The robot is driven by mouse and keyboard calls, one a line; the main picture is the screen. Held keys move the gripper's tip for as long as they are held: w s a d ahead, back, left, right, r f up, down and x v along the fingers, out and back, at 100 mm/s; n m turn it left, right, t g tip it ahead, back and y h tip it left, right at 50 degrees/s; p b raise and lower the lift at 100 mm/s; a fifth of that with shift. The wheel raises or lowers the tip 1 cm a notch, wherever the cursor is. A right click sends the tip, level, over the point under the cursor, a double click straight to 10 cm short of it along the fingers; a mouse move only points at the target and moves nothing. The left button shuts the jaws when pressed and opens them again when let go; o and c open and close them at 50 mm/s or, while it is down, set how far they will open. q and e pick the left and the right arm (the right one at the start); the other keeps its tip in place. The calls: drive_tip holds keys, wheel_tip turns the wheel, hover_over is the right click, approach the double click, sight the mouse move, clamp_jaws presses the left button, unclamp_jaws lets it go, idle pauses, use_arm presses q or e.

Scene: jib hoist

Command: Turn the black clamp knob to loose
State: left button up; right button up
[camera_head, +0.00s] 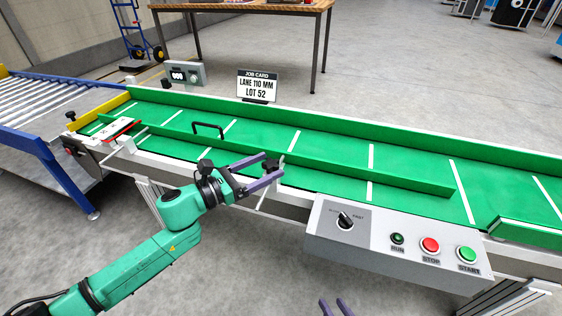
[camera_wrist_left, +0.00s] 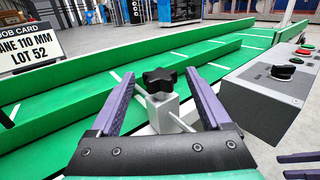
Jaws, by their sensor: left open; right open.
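A black star-shaped clamp knob (camera_wrist_left: 160,80) sits on a light grey block (camera_wrist_left: 163,112) at the near side of the green conveyor. In the head view the knob (camera_head: 270,165) shows between the fingertips of my left gripper (camera_head: 274,163). In the left wrist view my left gripper (camera_wrist_left: 160,92) is open, with one purple finger on each side of the knob and a visible gap on both sides. My right gripper (camera_head: 336,308) is open and empty at the bottom edge of the head view, away from the knob.
A control box (camera_head: 395,245) with a black selector and several buttons stands right of the knob. A green guide rail (camera_head: 330,170) runs along the belt. A job card (camera_head: 257,86) reads "LANE 110 MM LOT 52". Another black knob (camera_head: 70,115) is at the conveyor's left end.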

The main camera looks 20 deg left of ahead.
sight(278, 161)
use_arm(q)
drive_tip(key=x, duration=0.5)
drive_tip(key=shift+w, duration=0.1)
clamp_jaws()
